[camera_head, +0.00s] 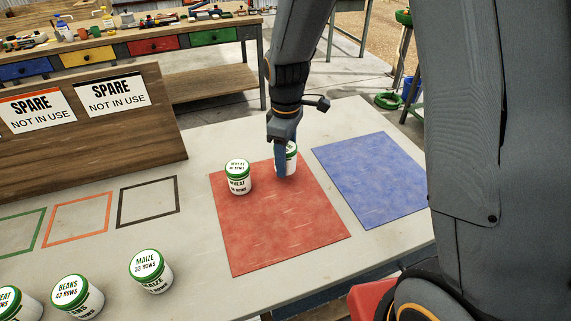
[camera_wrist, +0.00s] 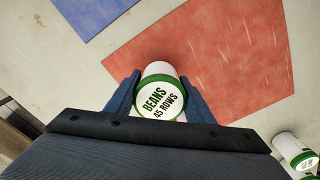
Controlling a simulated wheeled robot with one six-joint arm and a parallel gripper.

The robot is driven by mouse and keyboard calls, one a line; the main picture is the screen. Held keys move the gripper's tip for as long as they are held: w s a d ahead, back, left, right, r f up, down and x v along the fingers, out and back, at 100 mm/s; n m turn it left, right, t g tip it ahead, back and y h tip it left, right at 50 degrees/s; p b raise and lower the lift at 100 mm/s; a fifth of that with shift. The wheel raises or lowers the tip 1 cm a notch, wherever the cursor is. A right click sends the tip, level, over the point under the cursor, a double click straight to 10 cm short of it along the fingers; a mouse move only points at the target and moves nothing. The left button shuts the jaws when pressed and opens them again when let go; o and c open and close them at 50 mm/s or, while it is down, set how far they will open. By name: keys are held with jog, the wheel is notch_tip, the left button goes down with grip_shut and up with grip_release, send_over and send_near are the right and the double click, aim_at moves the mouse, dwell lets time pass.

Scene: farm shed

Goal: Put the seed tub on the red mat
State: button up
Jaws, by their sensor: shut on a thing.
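My gripper (camera_head: 283,172) is shut on a white seed tub (camera_head: 291,158) with a green-rimmed lid. In the wrist view, my gripper's blue fingers (camera_wrist: 160,100) are on both sides of the tub (camera_wrist: 158,92), whose lid reads "BEANS 45 ROWS". The tub is near the back right corner of the red mat (camera_head: 275,230); a finger partly hides it in the head view. I cannot tell whether its base touches the surface. A second tub, labelled "WHEAT" (camera_head: 238,178), stands upright on the mat, left of my gripper.
A blue mat (camera_head: 370,175) lies right of the red one. Several tubs stand front left, including "MAIZE 33 ROWS" (camera_head: 151,271) and "BEANS 43 ROWS" (camera_head: 77,297). A board with "SPARE NOT IN USE" signs (camera_head: 112,95) stands behind outlined squares. The red mat's front is clear.

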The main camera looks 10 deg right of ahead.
jog(key=shift+f, duration=1.25)
jog(key=shift+f, duration=0.1)
jog(key=o, duration=1.2)
jog(key=shift+c, duration=0.2)
notch_tip(320, 180, up, 12)
jog(key=shift+f+b, duration=0.1)
jog(key=shift+b, duration=0.95)
jog(key=s+d+f+m, duration=0.2)
jog(key=s+d+m, duration=0.3)
jog(key=s+m, duration=0.1)
jog(key=s+d+f+m, duration=0.3)
jog(key=s+d+m, duration=0.2)
jog(key=s, duration=0.3)
jog(key=shift+m+t, duration=0.4)
jog(key=shift+m, duration=0.2)
